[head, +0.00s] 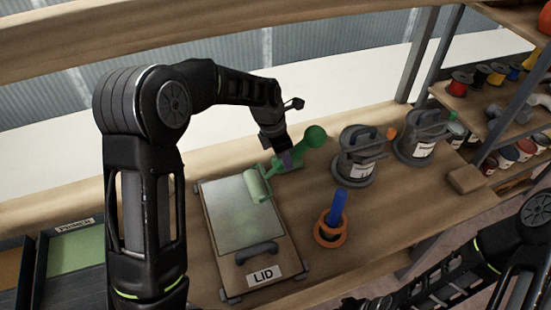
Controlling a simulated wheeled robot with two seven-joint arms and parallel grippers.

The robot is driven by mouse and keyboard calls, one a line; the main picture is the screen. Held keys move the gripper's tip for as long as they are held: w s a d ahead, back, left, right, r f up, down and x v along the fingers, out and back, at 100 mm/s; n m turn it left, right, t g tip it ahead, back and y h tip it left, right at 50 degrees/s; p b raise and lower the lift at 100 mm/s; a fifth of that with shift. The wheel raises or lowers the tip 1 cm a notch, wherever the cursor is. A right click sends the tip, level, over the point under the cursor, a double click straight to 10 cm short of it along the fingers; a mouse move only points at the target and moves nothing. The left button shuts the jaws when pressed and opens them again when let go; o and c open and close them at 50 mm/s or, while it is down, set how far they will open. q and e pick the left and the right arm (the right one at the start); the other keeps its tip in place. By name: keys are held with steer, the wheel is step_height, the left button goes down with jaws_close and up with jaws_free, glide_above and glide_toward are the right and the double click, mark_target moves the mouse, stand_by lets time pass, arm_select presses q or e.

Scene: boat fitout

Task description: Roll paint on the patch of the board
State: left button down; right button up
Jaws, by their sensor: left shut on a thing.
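The board (224,275) lies on the wooden bench, with a black handle and a label reading LID at its near end. A pale grey-green patch (238,222) covers most of its top. My left gripper (285,160) is shut on the green paint roller (257,186), at the handle near the green ball end (315,136). The pale green roller sleeve is at the patch's far right edge; I cannot tell if it touches. My right arm comes in at the lower right; its gripper (352,303) is barely visible at the bottom edge, its jaws unclear.
An orange ring holder with a blue peg (338,208) stands right of the board. Two grey lidded cans (355,158) (420,137) stand behind it, near a wooden block (466,179). A green paint tray (75,250) is at left. Shelves with spools and jars (497,160) are at right.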

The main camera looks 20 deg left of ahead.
mark_target(274, 166)
arm_select(q)
steer(key=shift+w+d, duration=0.45)
steer(key=shift+d, duration=0.05)
steer(key=shift+r, duration=0.1)
steer(key=shift+s+a, duration=1.6)
steer(key=shift+a, duration=0.2)
steer(key=shift+s+a, duration=0.75)
steer(key=shift+a, duration=0.2)
steer(key=shift+s+a, duration=0.75)
steer(key=shift+a, duration=0.15)
